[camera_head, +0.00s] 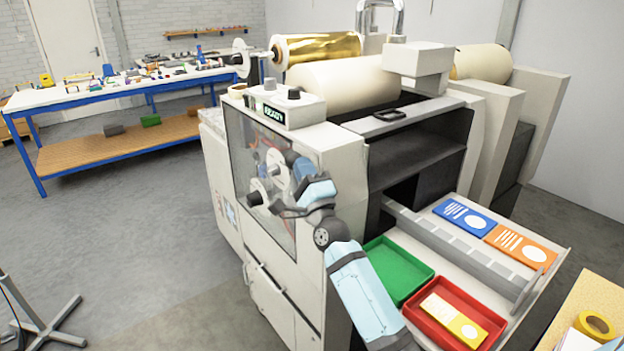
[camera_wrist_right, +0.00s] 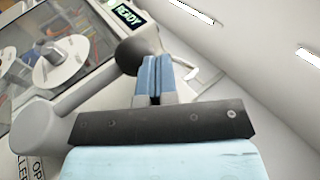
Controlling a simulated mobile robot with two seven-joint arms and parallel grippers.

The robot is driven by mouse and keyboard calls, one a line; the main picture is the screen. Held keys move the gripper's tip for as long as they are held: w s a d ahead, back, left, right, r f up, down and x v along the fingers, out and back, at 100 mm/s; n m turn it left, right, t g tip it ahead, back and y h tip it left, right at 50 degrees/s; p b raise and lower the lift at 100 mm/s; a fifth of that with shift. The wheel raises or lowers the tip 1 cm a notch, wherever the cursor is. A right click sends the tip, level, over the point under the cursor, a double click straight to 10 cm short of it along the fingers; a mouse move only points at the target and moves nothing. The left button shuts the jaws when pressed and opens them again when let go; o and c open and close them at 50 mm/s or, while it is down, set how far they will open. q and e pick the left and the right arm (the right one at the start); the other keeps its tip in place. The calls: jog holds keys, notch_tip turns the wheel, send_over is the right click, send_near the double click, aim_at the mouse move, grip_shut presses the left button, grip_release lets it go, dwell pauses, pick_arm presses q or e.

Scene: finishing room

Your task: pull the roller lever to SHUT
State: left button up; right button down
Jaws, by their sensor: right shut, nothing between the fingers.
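The roller lever (camera_wrist_right: 85,90) is a grey arm with a dark ball knob (camera_wrist_right: 136,54) at its upper end and a round grey pivot at its lower end. Part of a printed label reading "OP" shows below the pivot in the wrist view. My right gripper (camera_wrist_right: 156,78) is shut, its blue fingers together and empty, just beside the knob. I cannot tell whether they touch it. In the head view my right gripper (camera_head: 303,168) is in front of the machine's side window, and my arm hides much of the lever. My left gripper is out of view.
The machine (camera_head: 345,150) carries a gold foil roll (camera_head: 318,47) and a READY display (camera_head: 272,113). Green (camera_head: 400,272) and red (camera_head: 487,333) trays stand at its front right. A blue-framed workbench (camera_head: 75,105) stands at the back left.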

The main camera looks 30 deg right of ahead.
aim_at(288, 155)
jog(key=w, duration=0.6)
jog(key=shift+a+r, duration=0.25)
jog(key=shift+r, duration=0.15)
jog(key=shift+w+a+f+g+y+p, duration=0.1)
jog(key=shift+w+f+g+y+p, duration=0.1)
jog(key=shift+w+g+p, duration=0.35)
jog(key=shift+w+f+g+y+p, duration=0.15)
jog(key=shift+w+p, duration=0.2)
jog(key=shift+w, duration=0.35)
